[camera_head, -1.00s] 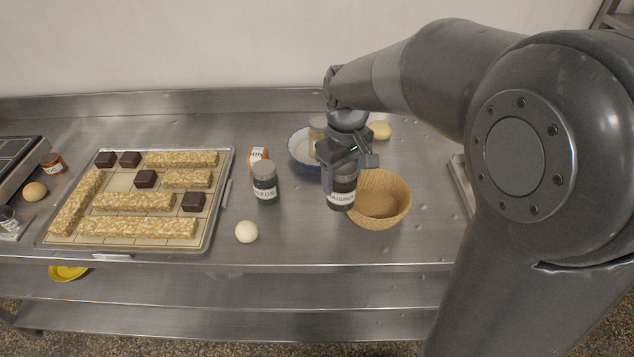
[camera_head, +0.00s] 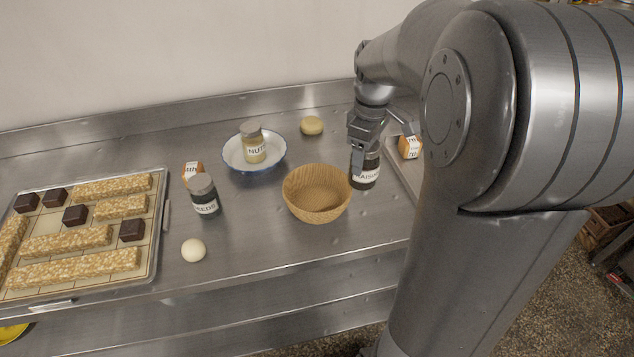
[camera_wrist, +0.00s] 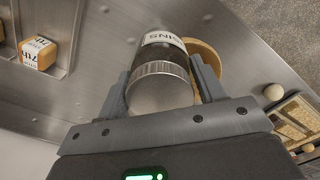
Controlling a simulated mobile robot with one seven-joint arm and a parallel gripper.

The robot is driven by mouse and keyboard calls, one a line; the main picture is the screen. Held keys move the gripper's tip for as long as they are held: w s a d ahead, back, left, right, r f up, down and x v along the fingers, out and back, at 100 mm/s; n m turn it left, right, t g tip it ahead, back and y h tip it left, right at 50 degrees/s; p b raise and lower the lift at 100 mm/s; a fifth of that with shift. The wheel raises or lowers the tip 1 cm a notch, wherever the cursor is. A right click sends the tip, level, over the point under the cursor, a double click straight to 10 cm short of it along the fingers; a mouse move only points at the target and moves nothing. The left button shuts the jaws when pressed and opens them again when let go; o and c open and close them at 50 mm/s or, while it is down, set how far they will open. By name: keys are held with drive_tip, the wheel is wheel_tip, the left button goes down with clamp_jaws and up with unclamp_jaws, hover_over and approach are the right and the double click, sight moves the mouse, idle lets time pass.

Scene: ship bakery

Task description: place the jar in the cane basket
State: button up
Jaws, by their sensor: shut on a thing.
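The dark jar with a white label reading RAISINS (camera_head: 365,174) is held upright in my gripper (camera_head: 363,146). In the wrist view its grey lid (camera_wrist: 160,88) is between the two fingers of my gripper (camera_wrist: 162,80), which are shut on it. The round cane basket (camera_head: 316,208) stands on the steel counter and looks empty. The jar appears just right of the basket's rim, not over its opening. I cannot tell how high the jar is above the counter. In the wrist view the basket (camera_wrist: 206,55) is mostly hidden behind the jar and finger.
A NUTS jar (camera_head: 253,146) sits in a white bowl (camera_head: 236,164) behind. A metal tray (camera_head: 402,178) with another labelled block (camera_head: 410,147) is at right.

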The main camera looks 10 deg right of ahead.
drive_tip(key=shift+w+a+f, duration=0.9)
drive_tip(key=shift+a+f, duration=0.65)
drive_tip(key=shift+f, duration=0.2)
drive_tip(key=shift+w+a+f, duration=0.95)
drive_tip(key=shift+a+f, duration=0.6)
drive_tip(key=shift+f, duration=0.15)
drive_tip(key=shift+w+a+f, duration=0.9)
drive_tip(key=shift+a+f, duration=0.65)
drive_tip(key=shift+f, duration=0.2)
drive_tip(key=shift+f, duration=0.15)
drive_tip(key=o, duration=1.3)
wheel_tip(320, 180, up, 12)
drive_tip(key=shift+s+r+m+t, duration=0.85)
drive_tip(key=shift+s+m, duration=0.65)
drive_tip(key=shift+s, duration=2.4)
drive_tip(key=shift+s+r+m+t, duration=0.6)
drive_tip(key=shift+s+m+t, duration=0.65)
drive_tip(key=shift+s, duration=2.7)
drive_tip(key=shift+s+r+m+t, duration=0.75)
drive_tip(key=shift+s+m, duration=1)
drive_tip(key=shift+s, duration=2.15)
